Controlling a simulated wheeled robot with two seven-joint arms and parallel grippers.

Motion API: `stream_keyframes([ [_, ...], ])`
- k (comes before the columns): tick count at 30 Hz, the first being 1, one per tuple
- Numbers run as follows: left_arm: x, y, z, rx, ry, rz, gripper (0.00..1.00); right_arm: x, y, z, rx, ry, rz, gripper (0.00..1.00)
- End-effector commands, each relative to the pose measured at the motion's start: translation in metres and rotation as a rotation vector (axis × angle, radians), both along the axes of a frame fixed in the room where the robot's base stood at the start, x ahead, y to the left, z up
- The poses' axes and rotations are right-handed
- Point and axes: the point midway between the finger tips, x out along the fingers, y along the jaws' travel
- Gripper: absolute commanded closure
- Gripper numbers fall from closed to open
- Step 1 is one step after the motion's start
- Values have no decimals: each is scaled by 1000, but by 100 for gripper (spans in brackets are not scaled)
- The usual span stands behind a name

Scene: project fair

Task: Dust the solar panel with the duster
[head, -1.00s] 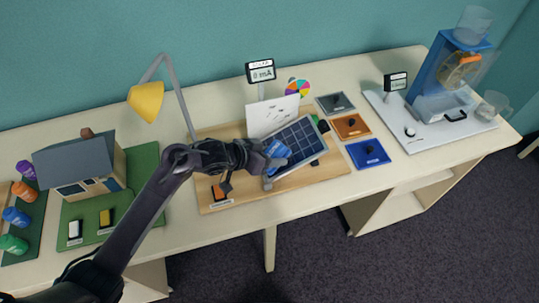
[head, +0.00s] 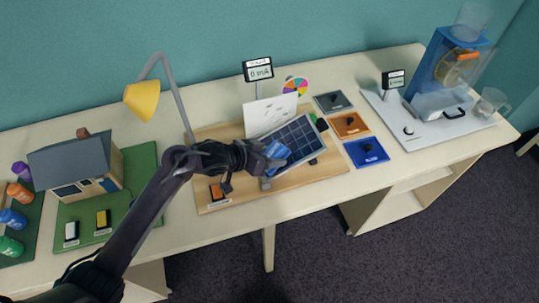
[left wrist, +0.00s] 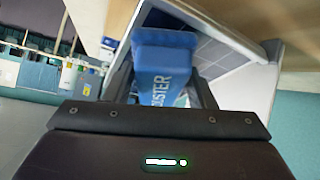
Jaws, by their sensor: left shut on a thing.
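My left gripper (head: 262,158) is shut on the blue duster (head: 277,152). The duster, lettered "DUSTER", also shows between the fingers in the left wrist view (left wrist: 163,72). The solar panel (head: 296,139) is a dark, gridded, tilted panel with a pale frame on the wooden board (head: 228,195). The duster overlaps the panel's left part in the head view, and the panel shows behind it in the left wrist view (left wrist: 215,52). I cannot tell for sure whether they touch. My right gripper is not in view.
A meter (head: 258,69) stands behind the panel beside a white card (head: 268,113). A yellow lamp (head: 143,100) and a model house (head: 77,167) are to the left. Grey, orange and blue plates (head: 366,152) lie to the right, then a water-wheel stand (head: 455,75).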

Motion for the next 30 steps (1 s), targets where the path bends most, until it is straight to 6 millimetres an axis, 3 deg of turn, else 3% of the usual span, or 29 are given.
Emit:
stream_keyframes([
  [8, 2, -5, 2, -1, 0, -1, 68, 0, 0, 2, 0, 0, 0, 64],
  [21, 11, -34, 19, -2, -2, -1, 68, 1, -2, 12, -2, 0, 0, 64],
  [30, 10, -31, 14, 1, 0, -1, 68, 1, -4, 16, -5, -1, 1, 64],
])
